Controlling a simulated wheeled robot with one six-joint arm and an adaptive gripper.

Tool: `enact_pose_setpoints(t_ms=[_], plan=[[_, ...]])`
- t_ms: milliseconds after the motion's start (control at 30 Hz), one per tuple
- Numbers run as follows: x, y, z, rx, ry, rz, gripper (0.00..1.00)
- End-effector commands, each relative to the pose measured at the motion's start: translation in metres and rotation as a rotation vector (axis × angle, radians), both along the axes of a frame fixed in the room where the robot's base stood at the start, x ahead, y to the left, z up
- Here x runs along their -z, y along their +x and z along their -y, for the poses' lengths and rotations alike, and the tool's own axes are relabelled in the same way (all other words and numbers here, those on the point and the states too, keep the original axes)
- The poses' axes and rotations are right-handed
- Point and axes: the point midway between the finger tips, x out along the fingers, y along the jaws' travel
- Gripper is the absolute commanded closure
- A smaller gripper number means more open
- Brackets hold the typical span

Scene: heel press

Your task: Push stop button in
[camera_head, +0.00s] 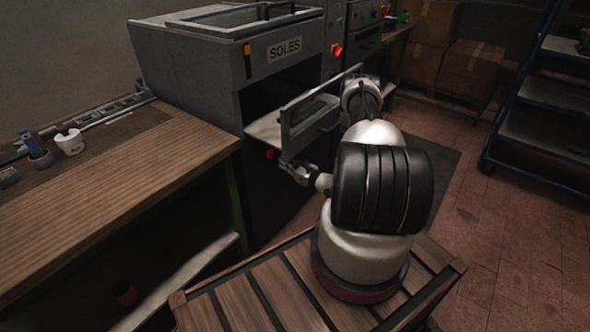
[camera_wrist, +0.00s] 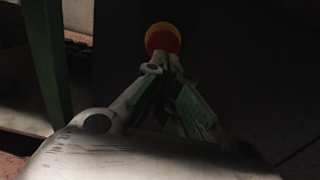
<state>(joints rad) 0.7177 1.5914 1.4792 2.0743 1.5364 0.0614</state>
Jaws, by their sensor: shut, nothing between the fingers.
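The stop button, a red cap on a yellow base, shows near the top middle of the wrist view (camera_wrist: 162,38). In the head view it is a small red spot (camera_head: 269,154) low on the dark front of the machine. My gripper (camera_head: 285,163) is close to it, just right of and below it in that view. In the wrist view my fingertips (camera_wrist: 165,64) are together and empty, overlapping the button's lower edge. I cannot tell whether they touch it. The cap's depth is not clear.
The grey machine marked SOLES (camera_head: 284,50) has an open tray and frame (camera_head: 310,110) above my gripper. Another red button (camera_head: 337,50) glows on its control panel. A wooden bench (camera_head: 110,180) stands left; a green leg (camera_wrist: 48,60) is left of the button.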

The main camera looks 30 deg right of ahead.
Motion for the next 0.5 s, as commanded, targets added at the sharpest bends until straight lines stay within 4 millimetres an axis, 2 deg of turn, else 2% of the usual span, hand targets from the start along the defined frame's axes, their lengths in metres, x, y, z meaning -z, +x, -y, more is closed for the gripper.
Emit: enact_pose_setpoints(t_ms=[100, 200, 500], plan=[[0.0, 0.019, -0.008, -0.003, -0.001, 0.001, 1.0], [0.0, 0.03, -0.011, -0.001, 0.0, 0.0, 1.0], [0.0, 0.04, -0.015, 0.0, 0.001, 0.0, 1.0]])
